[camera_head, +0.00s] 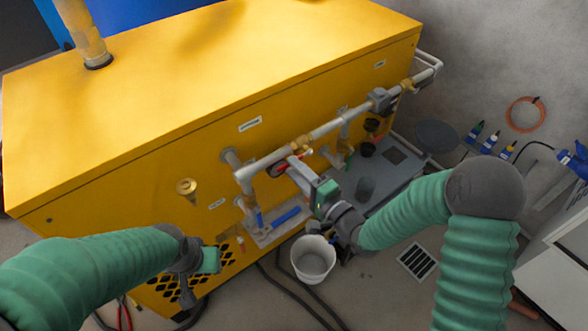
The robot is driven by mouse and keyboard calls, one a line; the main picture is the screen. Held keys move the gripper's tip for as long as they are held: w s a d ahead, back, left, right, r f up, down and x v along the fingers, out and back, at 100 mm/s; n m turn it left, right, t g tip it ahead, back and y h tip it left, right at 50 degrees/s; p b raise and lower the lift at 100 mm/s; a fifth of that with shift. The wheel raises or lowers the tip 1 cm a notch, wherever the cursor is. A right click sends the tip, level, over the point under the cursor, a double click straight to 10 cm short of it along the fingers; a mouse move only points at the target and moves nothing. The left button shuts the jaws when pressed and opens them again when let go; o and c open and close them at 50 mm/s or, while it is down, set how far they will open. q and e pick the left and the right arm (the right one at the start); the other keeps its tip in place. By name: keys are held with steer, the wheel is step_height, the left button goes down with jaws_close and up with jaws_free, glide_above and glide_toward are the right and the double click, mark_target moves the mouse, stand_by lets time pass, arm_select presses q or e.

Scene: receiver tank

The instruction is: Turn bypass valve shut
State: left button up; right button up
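A yellow machine housing (330,90) carries a grey pipe run (320,131) along its front side. A valve with a red handle (275,170) sits on the pipes near the left end of the run; part of it is hidden behind my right gripper. I cannot read a label naming it as the bypass valve. My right gripper (292,164) reaches in from the right, its grey fingers at or very near this valve. Contact and finger gap are not clear. My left gripper (213,260) hangs low before the housing's dark grille, away from the pipes; its fingers are not clear.
A white bucket (313,262) stands on the floor below my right gripper. Blue-handled parts (285,217) lie at the housing's foot. A grey tray (393,172) and small bottles (490,141) are farther right.

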steer(key=shift+w+a, duration=0.6)
steer(key=shift+a, duration=0.2)
steer(key=shift+d, duration=0.3)
steer(key=c, duration=0.8)
steer(key=shift+s+a, duration=0.1)
jaws_close()
steer(key=shift+s+f, duration=0.1)
steer(key=shift+f, duration=0.05)
